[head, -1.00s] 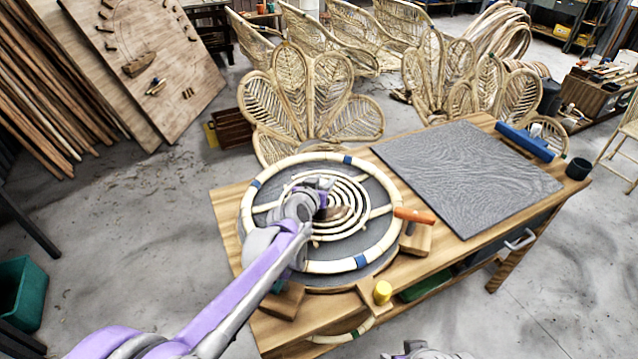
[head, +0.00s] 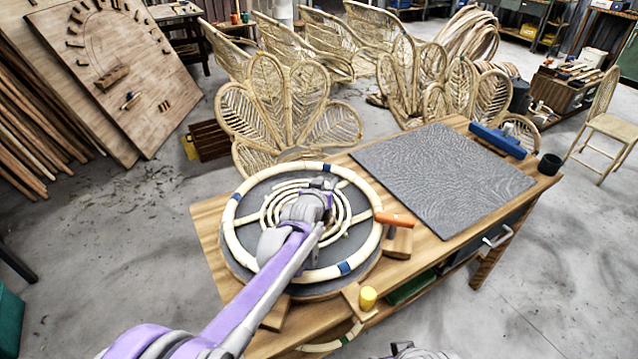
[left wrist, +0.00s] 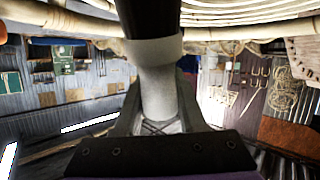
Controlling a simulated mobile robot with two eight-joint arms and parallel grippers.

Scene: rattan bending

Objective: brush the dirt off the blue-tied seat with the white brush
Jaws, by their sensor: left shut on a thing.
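The round rattan seat (head: 232,240) with blue ties lies flat on a dark round base on the workbench, its coiled centre inside a pale ring. My left gripper (head: 325,188) is over the coil, on its far right part. It is shut on the white brush (left wrist: 160,92), whose pale handle and dark upper part show between the fingers in the left wrist view. The rattan there runs across the brush's dark end; I cannot tell whether they touch. My arm hides part of the seat, and I cannot make out dirt now. A grey part of my right gripper (head: 415,351) shows at the bottom edge.
An orange-handled tool (head: 396,219) lies at the seat's right edge, near a wooden block. A yellow cylinder (head: 368,297) stands at the bench's front. A grey mat (head: 440,175), a blue tool (head: 498,141) and a dark cup (head: 550,164) occupy the right side.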

